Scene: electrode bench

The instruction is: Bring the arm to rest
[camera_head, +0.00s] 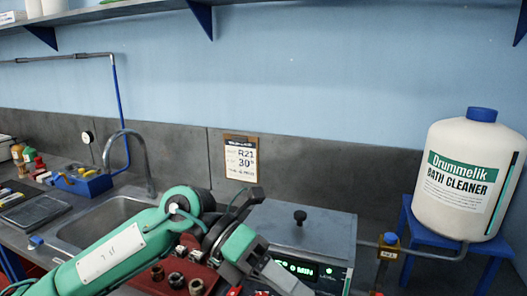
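My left arm comes in from the lower left, teal with a white label, bent at a dark joint above the front of the bench. Its gripper (277,276) points down and right, in front of the grey lidded unit (302,232) with a green lit display (297,268). The fingertips are near the bottom edge, and I cannot tell whether they are open or shut or hold anything. My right gripper is not in view.
A red block with dark round fittings (176,280) lies below the arm. A sink (100,222) with a curved tap (148,165) is at left, near a blue toolbox (82,182). A white cleaner jug (462,205) stands on a blue stand (425,237) at right. A shelf runs overhead.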

